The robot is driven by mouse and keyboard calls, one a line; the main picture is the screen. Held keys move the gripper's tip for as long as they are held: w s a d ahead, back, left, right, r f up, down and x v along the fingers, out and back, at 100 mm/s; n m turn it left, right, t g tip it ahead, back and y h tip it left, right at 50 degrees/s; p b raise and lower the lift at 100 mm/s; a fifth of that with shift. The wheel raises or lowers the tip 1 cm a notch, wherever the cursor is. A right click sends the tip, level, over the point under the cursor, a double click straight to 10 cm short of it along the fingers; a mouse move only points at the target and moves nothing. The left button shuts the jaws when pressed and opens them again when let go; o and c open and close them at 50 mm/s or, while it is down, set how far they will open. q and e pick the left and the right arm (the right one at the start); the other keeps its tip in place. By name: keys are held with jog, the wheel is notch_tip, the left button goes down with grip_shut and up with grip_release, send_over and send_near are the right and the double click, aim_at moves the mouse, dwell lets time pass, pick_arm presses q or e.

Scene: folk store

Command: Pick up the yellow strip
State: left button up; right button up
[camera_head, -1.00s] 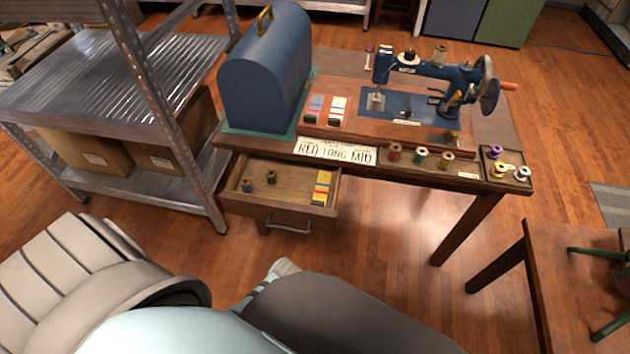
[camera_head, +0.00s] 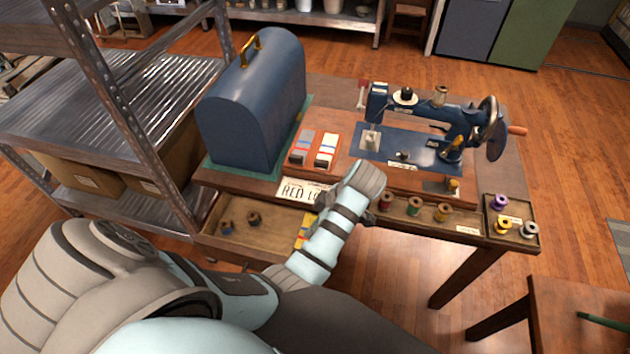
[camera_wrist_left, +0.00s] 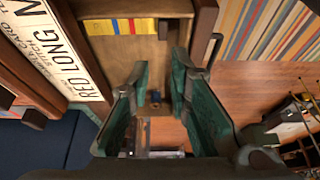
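The yellow strip (camera_head: 304,230), with red and blue marks, lies in the open wooden drawer (camera_head: 262,241), partly hidden behind my left arm in the head view. In the left wrist view the strip (camera_wrist_left: 118,27) shows near the top, along the drawer's end. My left gripper (camera_wrist_left: 160,72) has its two green fingers spread apart with nothing between them. It is above the drawer's right part, and the strip is outside its fingers. In the head view its fingers are mostly hidden by the wrist. My right gripper is not in view.
On the table above are a blue domed case (camera_head: 250,105), a sewing machine (camera_head: 425,130), a lettered sign (camera_head: 297,191) and thread spools (camera_head: 414,206). A metal shelf (camera_head: 120,110) stands close on the left.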

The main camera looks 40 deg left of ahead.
pick_arm(q)
jog(key=b+x, duration=0.1)
jog(key=x, duration=0.1)
jog(key=b+x, duration=0.2)
jog(key=x, duration=0.1)
jog(key=s+b+x, duration=0.1)
jog(key=x, duration=0.2)
jog(key=shift+d+r+b, duration=0.1)
jog(key=shift+d+b, duration=0.05)
jog(key=shift+b, duration=0.2)
jog(key=f+b, duration=0.1)
jog(key=f, duration=0.1)
jog(key=a+f+b, duration=0.1)
jog(key=f, duration=0.2)
jog(key=shift+w+f, duration=0.15)
jog(key=shift+f, duration=0.05)
jog(key=shift+a+f, duration=0.2)
jog(key=shift+f, duration=0.15)
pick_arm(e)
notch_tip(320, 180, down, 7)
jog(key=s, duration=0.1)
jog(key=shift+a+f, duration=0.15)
pick_arm(q)
jog(key=shift+r, duration=0.1)
grip_shut()
